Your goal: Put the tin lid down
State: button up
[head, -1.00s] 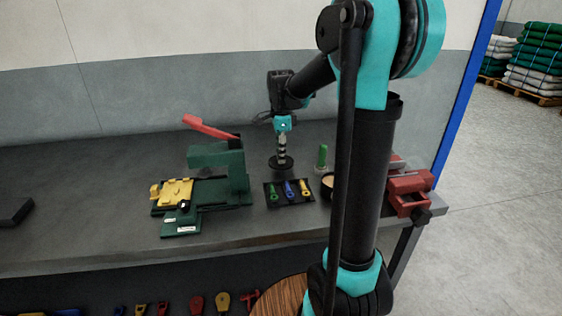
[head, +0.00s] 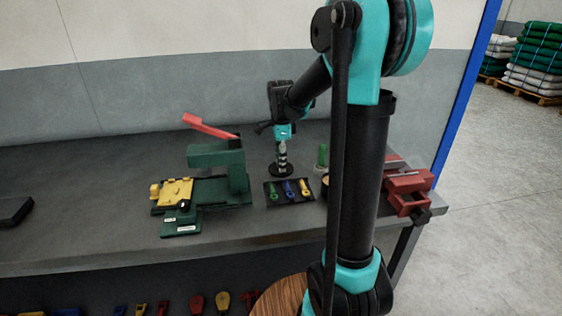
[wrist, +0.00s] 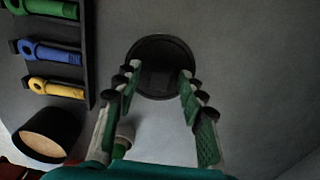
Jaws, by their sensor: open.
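The tin lid (head: 281,171), a dark round disc, appears to lie flat on the grey bench below my gripper (head: 282,155). In the wrist view the lid (wrist: 160,52) sits just past the fingertips, its near edge between them. My gripper (wrist: 158,78) is open, its green-padded fingers spread to either side. Whether a fingertip still touches the lid's rim cannot be told. A dark round tin with a tan top (wrist: 49,137) stands at the lower left of the wrist view; my arm partly hides it in the head view.
A black tray (head: 289,197) with green, blue and yellow tools lies in front of the lid. A green-topped bottle (head: 322,157) stands close right. A green press with a red lever (head: 217,160) is left, a red vise (head: 408,188) right. Bench behind the lid is clear.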

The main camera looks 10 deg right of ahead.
notch_tip(320, 180, up, 12)
jog(key=shift+r, duration=0.15)
dwell(0.5)
jog(key=shift+s, duration=0.15)
